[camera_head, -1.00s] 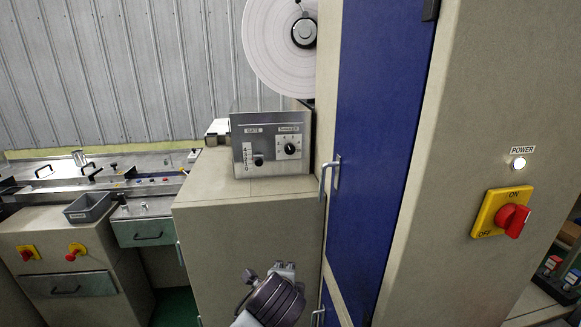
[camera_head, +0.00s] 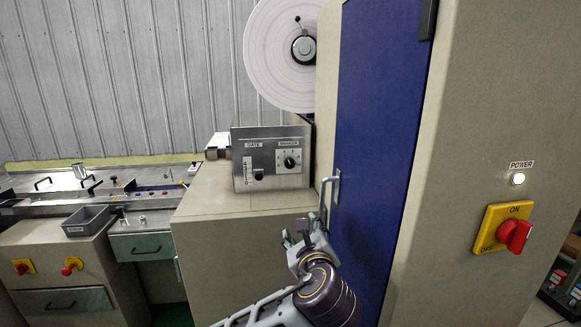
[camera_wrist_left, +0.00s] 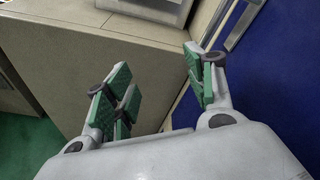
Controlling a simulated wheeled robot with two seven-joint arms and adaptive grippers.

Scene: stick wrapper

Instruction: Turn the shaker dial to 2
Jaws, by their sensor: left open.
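The shaker dial (camera_head: 290,162) is a round black knob on a white plate, at the right of the front of a metal control box (camera_head: 240,158). The number it points to is too small to read. My left gripper (camera_head: 296,232) is below and in front of the box, apart from the dial, near the cabinet's front. In the left wrist view the gripper (camera_wrist_left: 155,84) has its green-padded fingers spread with nothing between them. The lower edge of the control box (camera_wrist_left: 150,12) shows at the top there; the dial is out of that view. My right gripper is not visible.
The box stands on a beige cabinet (camera_head: 215,202). A blue door (camera_head: 380,130) with a metal handle (camera_head: 330,192) stands close to the right of my gripper. A gate slider with a black knob (camera_head: 258,174) is left of the dial. A white reel (camera_head: 272,55) is above.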

